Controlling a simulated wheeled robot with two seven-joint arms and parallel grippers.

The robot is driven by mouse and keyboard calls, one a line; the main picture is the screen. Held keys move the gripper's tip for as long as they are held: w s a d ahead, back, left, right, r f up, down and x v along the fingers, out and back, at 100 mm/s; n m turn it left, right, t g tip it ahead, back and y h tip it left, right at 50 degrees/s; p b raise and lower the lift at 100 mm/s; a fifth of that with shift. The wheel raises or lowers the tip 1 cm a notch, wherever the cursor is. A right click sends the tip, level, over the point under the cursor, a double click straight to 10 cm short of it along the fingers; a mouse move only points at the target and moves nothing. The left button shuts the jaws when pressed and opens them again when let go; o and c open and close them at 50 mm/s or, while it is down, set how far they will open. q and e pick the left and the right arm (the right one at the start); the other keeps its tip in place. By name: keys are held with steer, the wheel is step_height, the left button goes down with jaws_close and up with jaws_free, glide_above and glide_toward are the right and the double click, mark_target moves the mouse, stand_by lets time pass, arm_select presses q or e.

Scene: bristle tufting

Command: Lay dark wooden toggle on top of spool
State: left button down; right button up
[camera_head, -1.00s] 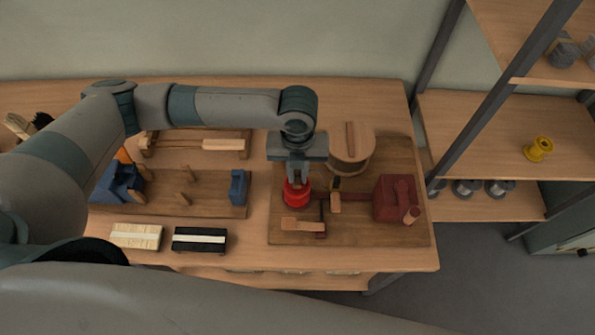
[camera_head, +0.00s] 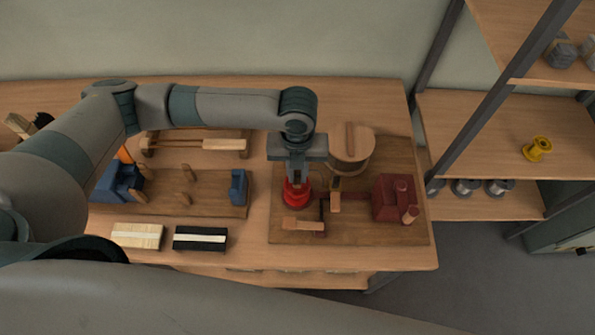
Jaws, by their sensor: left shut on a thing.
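My left gripper (camera_head: 296,183) points straight down over the board and is shut at the top of a red spool-like piece (camera_head: 296,199), with red showing around the fingertips. The red piece looks upright, on or just above the board. I cannot make out a separate dark wooden toggle at the fingertips. My right gripper is not in view.
The brown board (camera_head: 386,236) also carries a dark red block (camera_head: 387,199) and a small wooden piece with a dark end (camera_head: 336,203). A yellow spool (camera_head: 536,149) sits on the shelf.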

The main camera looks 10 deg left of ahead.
arm_select(q)
steer(key=shift+f, duration=1)
stand_by(0.9)
steer(key=c, duration=1.6)
jaws_free()
steer(key=shift+c, duration=0.2)
steer(key=shift+r, duration=0.1)
steer(key=shift+r+b, duration=0.4)
steer(key=shift+r, duration=0.1)
step_height(320, 180, up, 16)
steer(key=b, duration=0.4)
steer(key=shift+r, duration=0.1)
